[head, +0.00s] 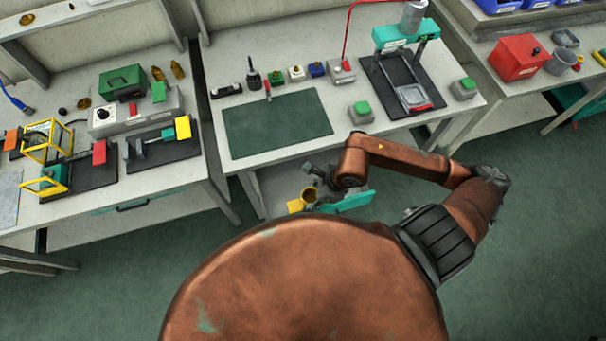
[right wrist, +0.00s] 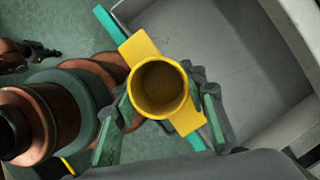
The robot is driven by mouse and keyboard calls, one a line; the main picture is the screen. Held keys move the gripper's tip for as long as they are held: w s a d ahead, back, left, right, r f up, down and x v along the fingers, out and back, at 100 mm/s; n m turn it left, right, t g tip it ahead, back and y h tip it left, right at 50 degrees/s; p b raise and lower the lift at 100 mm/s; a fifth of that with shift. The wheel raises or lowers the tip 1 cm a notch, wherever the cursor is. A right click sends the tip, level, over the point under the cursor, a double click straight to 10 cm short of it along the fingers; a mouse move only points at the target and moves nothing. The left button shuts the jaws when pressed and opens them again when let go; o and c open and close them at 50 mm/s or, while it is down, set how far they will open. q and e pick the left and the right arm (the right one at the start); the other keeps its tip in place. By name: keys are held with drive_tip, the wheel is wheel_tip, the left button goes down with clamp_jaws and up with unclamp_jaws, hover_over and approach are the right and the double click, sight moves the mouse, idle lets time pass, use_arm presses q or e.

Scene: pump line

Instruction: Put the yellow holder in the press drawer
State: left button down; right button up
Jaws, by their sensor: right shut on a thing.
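The yellow holder (head: 308,195) is a round open cup with flat tabs on two sides. My right gripper (head: 314,188) is shut on it, in front of the middle bench and below its top. In the right wrist view the holder (right wrist: 160,88) sits between the fingers, with its open mouth facing the camera. The press (head: 405,36) stands at the back right of the middle bench, with a teal head and a dark base. Its drawer (head: 413,96) is a pale tray with a red front, low on that base; how far it is out is hard to tell.
A green mat (head: 277,122) covers the bench left of the press. Green-topped button boxes (head: 361,111) stand beside the press base. A teal bar (head: 346,203) and grey walled space (right wrist: 220,60) lie close by the held holder. A red box (head: 518,57) stands on the right bench.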

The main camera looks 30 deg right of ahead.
drive_tip(key=w+d+f, duration=0.1)
drive_tip(key=w+f, duration=0.2)
drive_tip(key=w, duration=0.1)
drive_tip(key=w+d+f, duration=0.1)
drive_tip(key=w+f, duration=0.1)
drive_tip(key=w, duration=0.2)
drive_tip(key=w+d+f+b, duration=0.1)
drive_tip(key=w+f, duration=0.2)
drive_tip(key=w, duration=0.1)
drive_tip(key=shift+d+f, duration=0.1)
drive_tip(key=shift+f, duration=0.2)
drive_tip(key=shift+w+d+f, duration=0.1)
drive_tip(key=shift+w+f, duration=0.35)
drive_tip(key=shift+f, duration=0.15)
use_arm(q)
drive_tip(key=shift+s+f+b, duration=0.3)
drive_tip(key=shift+f+b, duration=0.05)
drive_tip(key=shift+f, duration=0.5)
use_arm(e)
drive_tip(key=shift+f, duration=1.45)
drive_tip(key=o, duration=1.2)
drive_tip(key=shift+f, duration=0.1)
use_arm(q)
drive_tip(key=shift+w+r+p, duration=0.15)
drive_tip(key=shift+r+p, duration=0.5)
use_arm(e)
drive_tip(key=v, duration=1.2)
